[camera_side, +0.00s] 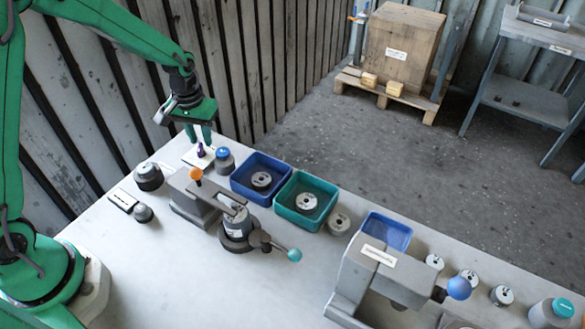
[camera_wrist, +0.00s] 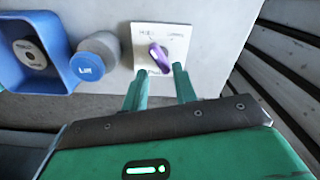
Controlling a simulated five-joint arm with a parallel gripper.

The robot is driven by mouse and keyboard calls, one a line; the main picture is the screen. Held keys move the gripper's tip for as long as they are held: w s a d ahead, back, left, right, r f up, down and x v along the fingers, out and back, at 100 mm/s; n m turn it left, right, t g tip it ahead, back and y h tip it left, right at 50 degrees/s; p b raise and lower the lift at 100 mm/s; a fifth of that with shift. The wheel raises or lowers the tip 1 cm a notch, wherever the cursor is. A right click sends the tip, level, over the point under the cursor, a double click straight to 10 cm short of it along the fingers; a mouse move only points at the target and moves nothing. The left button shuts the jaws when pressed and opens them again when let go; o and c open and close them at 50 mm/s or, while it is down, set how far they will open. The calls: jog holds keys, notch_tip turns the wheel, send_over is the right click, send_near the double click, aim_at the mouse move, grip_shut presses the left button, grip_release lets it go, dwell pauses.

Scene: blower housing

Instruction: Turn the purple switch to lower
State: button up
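The purple switch (camera_wrist: 158,57) is a small knob on a white plate (camera_wrist: 176,34) with printed labels, too small to read fully. In the wrist view its handle is tilted, with its top toward the upper left. In the side view the purple switch (camera_side: 201,150) stands on the white plate at the back left of the table. My gripper (camera_side: 199,137) is just above it. In the wrist view the green fingers of my gripper (camera_wrist: 158,72) are apart, one on each side of the switch's near end. Nothing is seen held between them.
A blue-topped grey cylinder (camera_wrist: 97,55) stands close beside the plate. A blue bin (camera_side: 262,165) and a teal bin (camera_side: 305,184) hold round metal parts. A grey clamp fixture with an orange knob (camera_side: 195,174) stands in front of the switch. A slatted wall is behind.

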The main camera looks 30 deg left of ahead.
aim_at(200, 150)
jog(key=n, duration=0.2)
jog(key=s+f+n, duration=0.1)
jog(key=shift+n, duration=0.4)
jog(key=shift+f, duration=0.7)
grip_shut()
